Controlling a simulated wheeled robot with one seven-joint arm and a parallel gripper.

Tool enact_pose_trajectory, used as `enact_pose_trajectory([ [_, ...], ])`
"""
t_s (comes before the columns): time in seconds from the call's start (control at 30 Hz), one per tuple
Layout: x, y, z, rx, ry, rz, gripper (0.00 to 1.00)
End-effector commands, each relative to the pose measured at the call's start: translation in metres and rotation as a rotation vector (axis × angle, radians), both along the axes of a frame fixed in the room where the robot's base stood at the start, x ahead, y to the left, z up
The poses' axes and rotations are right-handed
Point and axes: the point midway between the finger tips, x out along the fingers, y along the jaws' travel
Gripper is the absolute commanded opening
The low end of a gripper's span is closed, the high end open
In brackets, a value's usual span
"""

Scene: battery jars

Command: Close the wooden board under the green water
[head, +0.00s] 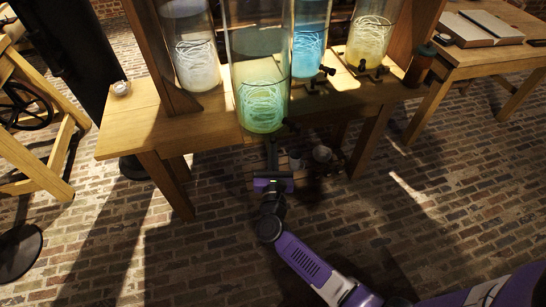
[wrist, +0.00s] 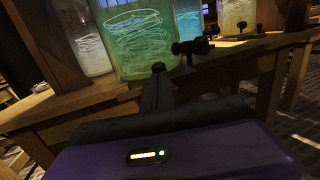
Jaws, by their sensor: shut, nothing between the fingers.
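The jar of green water (head: 262,100) stands at the front of the wooden table, with pale coiled strands inside. It fills the upper middle of the wrist view (wrist: 135,45). A strip of wood (head: 250,135) shows just under and in front of this jar; I cannot tell how far it sticks out from the table edge. My gripper (head: 271,146) is just in front of and below the jar, pointing at the table front. Its fingers are together and empty. In the wrist view the closed fingertips (wrist: 158,70) overlap the jar's base, hiding part of the wood there; contact is unclear.
Other jars hold whitish (head: 196,62), blue (head: 309,45) and yellow (head: 368,42) water. A dark tap (wrist: 192,46) sticks out right of my fingertips. Small pots (head: 322,154) stand low under the table (head: 125,130). The brick floor in front is clear.

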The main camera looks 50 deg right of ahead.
Motion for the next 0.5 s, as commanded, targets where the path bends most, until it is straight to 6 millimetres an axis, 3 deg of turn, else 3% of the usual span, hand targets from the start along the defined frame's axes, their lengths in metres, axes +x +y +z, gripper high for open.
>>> enact_pose_trajectory([
  [0.33, 0.001, -0.001, 0.000, -0.001, -0.001, 0.000, 0.00],
  [0.5, 0.012, -0.008, -0.001, -0.002, -0.004, -0.002, 0.00],
])
